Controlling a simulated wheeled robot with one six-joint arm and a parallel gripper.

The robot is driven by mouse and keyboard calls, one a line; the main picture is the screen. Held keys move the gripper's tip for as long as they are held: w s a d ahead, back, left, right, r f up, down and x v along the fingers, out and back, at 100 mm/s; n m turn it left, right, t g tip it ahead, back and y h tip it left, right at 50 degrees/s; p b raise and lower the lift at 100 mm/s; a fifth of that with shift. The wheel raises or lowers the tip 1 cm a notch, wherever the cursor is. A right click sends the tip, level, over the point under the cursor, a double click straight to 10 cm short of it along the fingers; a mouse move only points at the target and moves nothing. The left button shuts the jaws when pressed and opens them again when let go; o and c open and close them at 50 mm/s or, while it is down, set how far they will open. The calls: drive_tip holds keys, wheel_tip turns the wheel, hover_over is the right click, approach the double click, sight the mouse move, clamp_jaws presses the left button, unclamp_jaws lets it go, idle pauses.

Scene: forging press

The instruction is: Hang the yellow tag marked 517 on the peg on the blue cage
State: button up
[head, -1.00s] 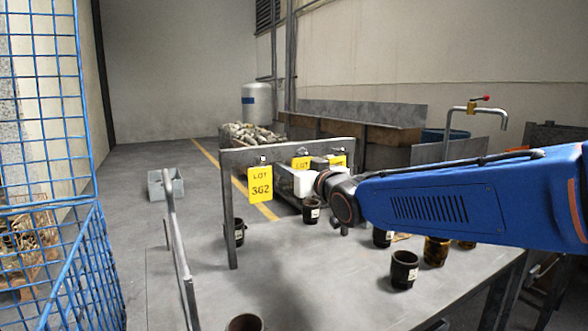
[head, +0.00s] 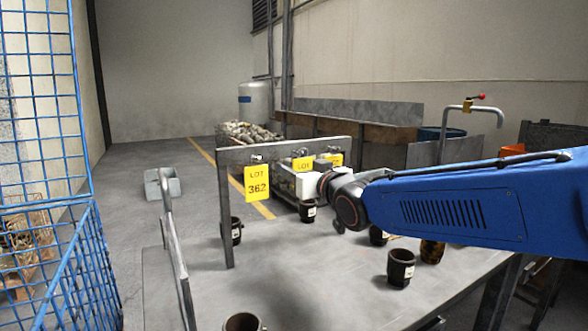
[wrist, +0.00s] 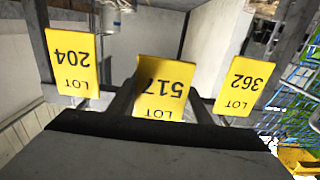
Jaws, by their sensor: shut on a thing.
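The yellow tag marked 517 (wrist: 162,88) is between the fingers of my gripper (wrist: 150,104), which is shut on it, in the wrist view. In the head view this tag (head: 302,163) shows only its upper part in front of the grey rack's top bar, partly covered by my gripper (head: 322,166). I cannot tell whether it still touches its rack peg. The blue cage (head: 82,262) of wire mesh stands at the left edge of the head view. I cannot make out its peg.
The grey rack (head: 228,158) also holds tag 362 (head: 257,183) at left and tag 204 (wrist: 72,62). Several dark cups, one here (head: 400,268), stand on the table (head: 300,290). A metal rail (head: 180,262) rises between rack and cage.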

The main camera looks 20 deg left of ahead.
drive_tip(key=shift+v, duration=1.3)
drive_tip(key=s+d+f, duration=0.2)
drive_tip(key=s+d, duration=0.1)
drive_tip(key=d, duration=0.1)
drive_tip(key=shift+s+d, duration=0.2)
drive_tip(key=shift+s, duration=0.2)
idle(0.7)
idle(0.4)
